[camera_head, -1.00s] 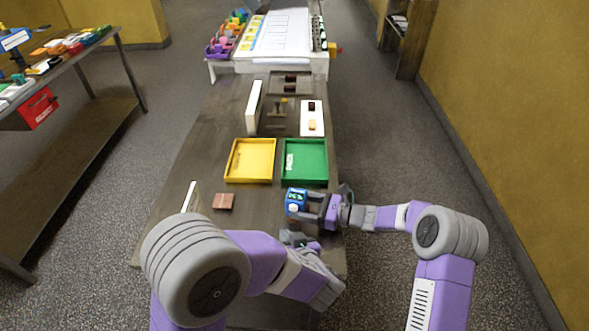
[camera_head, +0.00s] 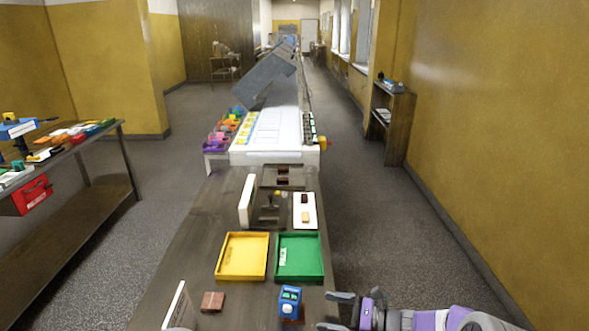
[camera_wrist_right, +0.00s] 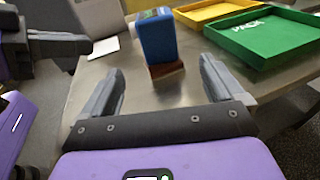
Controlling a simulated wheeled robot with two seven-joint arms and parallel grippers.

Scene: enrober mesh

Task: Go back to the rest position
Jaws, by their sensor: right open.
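My right gripper (camera_head: 336,311) is at the lower right of the head view, just right of a small blue device (camera_head: 289,300). Its fingers are spread and empty, also in the right wrist view (camera_wrist_right: 160,85). The blue device (camera_wrist_right: 157,38) stands upright beyond the fingers, apart from them, over a reddish-brown block (camera_wrist_right: 166,75). Dark and purple parts of what looks like my left gripper (camera_wrist_right: 55,45) show at the left of the right wrist view; its jaws are not clear.
On the table, a yellow tray (camera_head: 220,272) and a green tray (camera_head: 320,272) lie beyond the device. A brown square piece (camera_head: 212,301) and a white upright panel (camera_head: 176,306) are to its left. A white machine (camera_head: 268,157) stands at the far end. The right aisle floor is clear.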

